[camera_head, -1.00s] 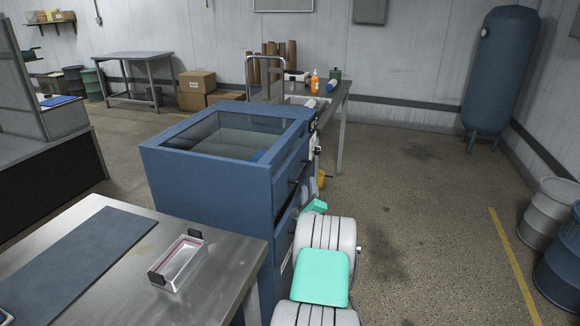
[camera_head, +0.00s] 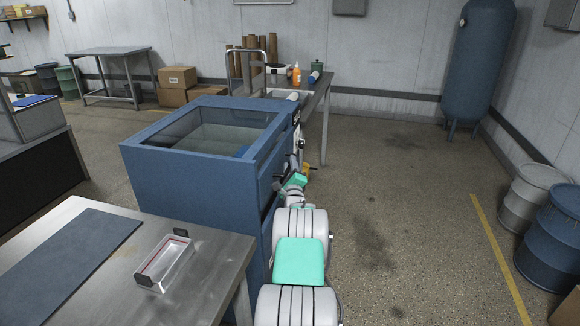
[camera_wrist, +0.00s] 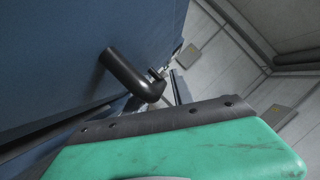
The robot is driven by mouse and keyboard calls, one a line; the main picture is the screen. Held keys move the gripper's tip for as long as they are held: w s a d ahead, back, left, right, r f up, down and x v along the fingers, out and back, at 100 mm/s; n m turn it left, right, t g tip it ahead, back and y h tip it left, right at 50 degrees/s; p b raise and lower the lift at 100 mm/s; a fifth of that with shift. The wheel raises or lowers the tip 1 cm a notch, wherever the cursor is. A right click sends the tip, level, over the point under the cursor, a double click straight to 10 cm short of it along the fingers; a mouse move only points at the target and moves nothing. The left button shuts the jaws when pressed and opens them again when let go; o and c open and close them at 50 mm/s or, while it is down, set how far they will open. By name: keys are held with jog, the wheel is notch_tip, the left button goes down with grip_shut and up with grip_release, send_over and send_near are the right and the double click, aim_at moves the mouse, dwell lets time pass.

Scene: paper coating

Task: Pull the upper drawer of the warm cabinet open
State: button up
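The blue warm cabinet (camera_head: 190,185) with a glass top stands in the middle of the head view. Its drawer front faces right and is seen at a steep slant. A dark handle (camera_head: 279,183) sits high on that front, and the upper drawer looks shut. My gripper (camera_head: 297,181) is beside this front, partly hidden by my arm. In the wrist view a black bar handle (camera_wrist: 128,74) stands out from the blue face (camera_wrist: 60,60). A green finger with a dark edge lies just below the handle, with no clear grip on it. The finger opening is not visible.
A steel table (camera_head: 205,250) with a dark mat and a small tray (camera_head: 165,262) stands at the front left. A bench (camera_head: 315,95) with bottles is behind the cabinet. Drums (camera_head: 548,240) stand at the right. The floor (camera_head: 400,210) between is clear.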

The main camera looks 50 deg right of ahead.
grip_shut()
dwell(1.2)
